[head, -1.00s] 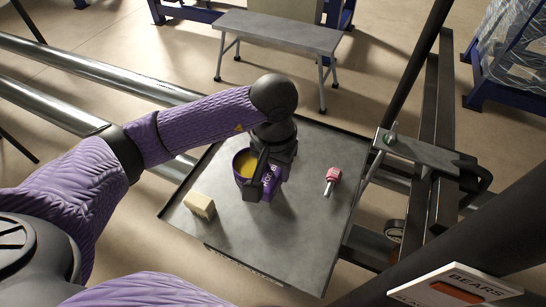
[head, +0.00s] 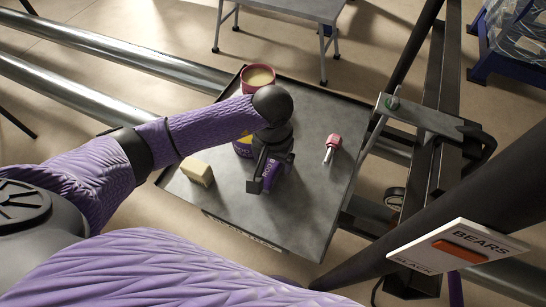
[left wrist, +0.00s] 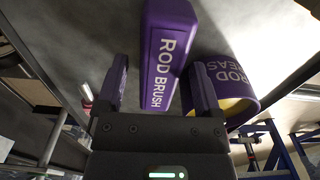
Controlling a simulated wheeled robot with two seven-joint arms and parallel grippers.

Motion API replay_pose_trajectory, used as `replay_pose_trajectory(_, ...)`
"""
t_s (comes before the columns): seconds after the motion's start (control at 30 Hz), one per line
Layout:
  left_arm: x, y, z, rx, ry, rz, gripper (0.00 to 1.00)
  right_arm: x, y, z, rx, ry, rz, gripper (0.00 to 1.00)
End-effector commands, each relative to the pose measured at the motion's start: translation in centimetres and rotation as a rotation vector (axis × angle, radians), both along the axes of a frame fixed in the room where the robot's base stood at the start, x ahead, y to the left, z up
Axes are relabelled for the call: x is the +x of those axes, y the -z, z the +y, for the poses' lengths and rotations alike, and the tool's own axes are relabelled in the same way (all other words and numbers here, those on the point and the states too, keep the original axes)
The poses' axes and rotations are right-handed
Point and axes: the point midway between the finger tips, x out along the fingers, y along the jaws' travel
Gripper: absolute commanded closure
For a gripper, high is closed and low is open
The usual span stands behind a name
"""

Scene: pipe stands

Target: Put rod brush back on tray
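The rod brush (head: 270,175) is a purple block-like piece with white lettering, over the front middle of the grey tray (head: 310,215). I cannot tell whether it touches the tray. My left gripper (head: 262,182) is low over the tray at the brush. In the left wrist view the brush, lettered ROD BRUSH (left wrist: 168,60), lies between the spread fingers (left wrist: 160,75), with a gap at the left finger. The gripper looks open around it. My right gripper is not in view.
A purple tub with yellow contents (left wrist: 232,80) stands close beside the brush. On the tray are a pink tub (head: 258,77), a cream block (head: 197,171) and a pink-handled tool (head: 332,147). Pipes run behind on the left; a dark post and sign (head: 458,245) stand right.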

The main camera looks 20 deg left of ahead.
Motion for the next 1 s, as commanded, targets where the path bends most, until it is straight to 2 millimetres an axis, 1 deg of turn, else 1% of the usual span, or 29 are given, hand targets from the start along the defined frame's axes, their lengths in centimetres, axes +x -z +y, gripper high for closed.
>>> replay_pose_trajectory(0.17,0.0,0.0,0.0,0.0,0.0,0.0,0.15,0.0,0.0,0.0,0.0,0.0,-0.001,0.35)
replay_pose_trajectory(0.27,0.0,-0.7,0.0,0.0,0.001,-0.002,0.15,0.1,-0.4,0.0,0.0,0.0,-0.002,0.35)
replay_pose_trajectory(0.37,0.1,-3.0,0.0,0.0,0.002,-0.006,0.15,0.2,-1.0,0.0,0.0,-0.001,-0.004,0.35)
replay_pose_trajectory(0.5,0.1,-7.1,0.0,0.0,0.002,-0.007,0.15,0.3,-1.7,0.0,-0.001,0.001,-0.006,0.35)
replay_pose_trajectory(0.6,0.0,-9.6,0.0,0.0,0.001,-0.006,0.15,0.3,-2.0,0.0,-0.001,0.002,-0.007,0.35)
replay_pose_trajectory(0.7,-0.1,-11.3,0.0,0.0,0.001,-0.003,0.15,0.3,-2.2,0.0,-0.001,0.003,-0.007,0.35)
replay_pose_trajectory(0.83,-0.1,-12.2,0.0,0.0,0.0,-0.001,0.15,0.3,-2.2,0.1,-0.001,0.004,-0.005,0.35)
replay_pose_trajectory(1.0,-0.1,-12.2,0.0,0.0,0.0,0.0,0.15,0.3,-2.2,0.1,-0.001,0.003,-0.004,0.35)
